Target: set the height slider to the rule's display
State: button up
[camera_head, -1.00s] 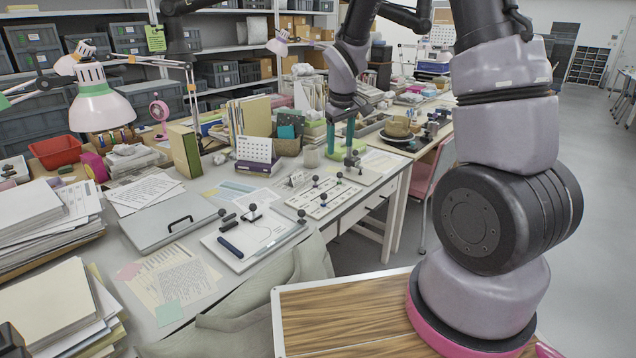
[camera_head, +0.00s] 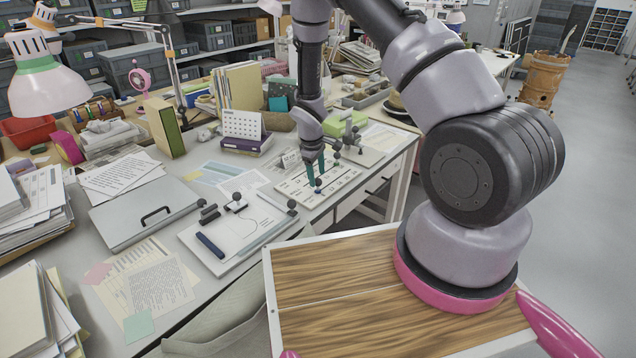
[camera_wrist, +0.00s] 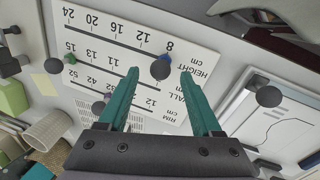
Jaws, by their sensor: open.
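The slider board (camera_head: 345,178) is white with printed HEIGHT, WALL and RIM scales; it shows upside down in the wrist view (camera_wrist: 110,62). A black ball knob, the height slider (camera_wrist: 160,70), stands by the 8 end of the HEIGHT scale. My gripper (camera_wrist: 159,76) is open, its teal fingers on either side of this knob in the picture; I cannot tell whether they touch it. In the head view my gripper (camera_head: 315,174) is low over the board. A second knob (camera_wrist: 70,58) is near the WALL scale's 15. I cannot make out the rule's display.
A pale panel (camera_head: 222,240) with a dark bar and ball knobs lies left of the board. A grey flat case (camera_head: 142,212) is further left. A small calendar (camera_head: 242,124) stands on books behind.

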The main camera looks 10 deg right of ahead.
aim_at(318, 179)
jog(key=shift+w+d+f, duration=0.15)
jog(key=shift+f, duration=0.9)
jog(key=shift+w+d+f, duration=0.1)
jog(key=shift+d+f, duration=0.05)
jog(key=shift+f, duration=0.85)
grip_shut()
jog(key=shift+s, duration=0.1)
